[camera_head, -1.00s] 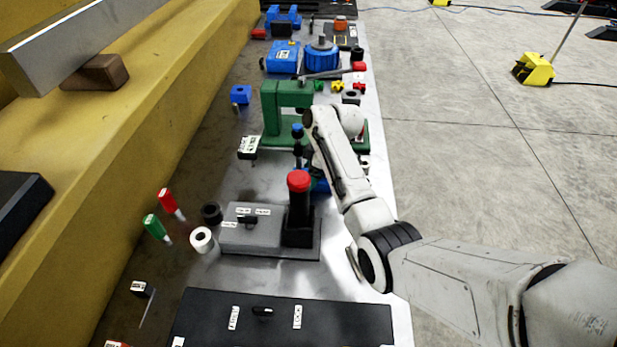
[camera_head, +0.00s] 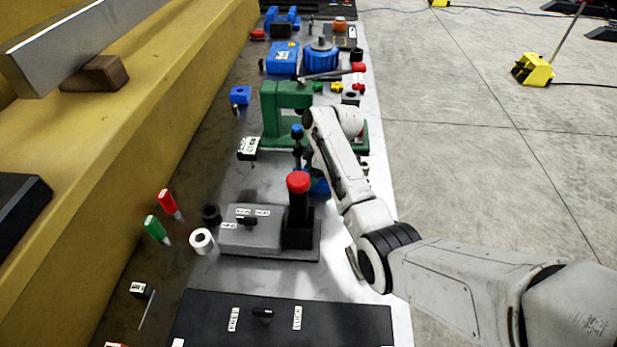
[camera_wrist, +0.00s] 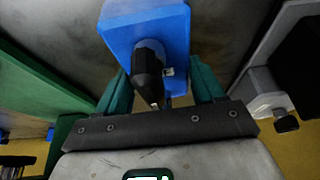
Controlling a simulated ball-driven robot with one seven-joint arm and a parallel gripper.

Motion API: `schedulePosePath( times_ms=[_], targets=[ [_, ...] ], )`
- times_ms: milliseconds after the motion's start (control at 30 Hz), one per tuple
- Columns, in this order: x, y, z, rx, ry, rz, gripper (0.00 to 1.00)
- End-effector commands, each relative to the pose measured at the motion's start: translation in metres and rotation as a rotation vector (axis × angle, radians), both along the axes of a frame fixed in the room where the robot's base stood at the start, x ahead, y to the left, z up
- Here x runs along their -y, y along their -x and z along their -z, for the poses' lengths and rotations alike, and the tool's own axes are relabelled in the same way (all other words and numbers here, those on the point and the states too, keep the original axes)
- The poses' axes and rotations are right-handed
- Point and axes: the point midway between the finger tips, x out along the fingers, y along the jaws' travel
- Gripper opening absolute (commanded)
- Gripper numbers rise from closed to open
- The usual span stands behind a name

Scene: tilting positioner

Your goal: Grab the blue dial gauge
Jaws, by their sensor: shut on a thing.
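The blue dial gauge (camera_wrist: 180,32) shows in the wrist view as a blue block with a black tapered part on its near face. My gripper (camera_wrist: 160,82) has its two teal fingers on either side of it and is shut on it. The finger contact is partly hidden behind the block. In the head view a blue patch (camera_head: 319,186), likely the gauge, shows between the red-topped black post and my arm. I cannot tell whether the gauge is clear of the table.
The red-topped black post (camera_head: 299,205) and a grey block (camera_head: 250,235) stand close by. A green frame (camera_head: 275,105) stands just behind. A blue machine (camera_head: 283,57) and small parts lie farther back. A yellow beam (camera_head: 150,110) runs along the left. Open floor lies right.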

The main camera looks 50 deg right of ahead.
Motion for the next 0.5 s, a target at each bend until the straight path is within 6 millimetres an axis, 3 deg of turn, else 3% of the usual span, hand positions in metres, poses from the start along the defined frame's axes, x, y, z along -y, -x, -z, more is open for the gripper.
schedulePosePath(
  times_ms=[267,400,500],
  targets=[
    [0.001,-0.002,-0.013,0.008,0.004,0.0,0.0],
    [0.001,-0.002,-0.034,0.01,0.005,-0.001,0.0],
    [0.007,0.012,-0.05,0.009,0.004,0.003,0.0]
  ],
)
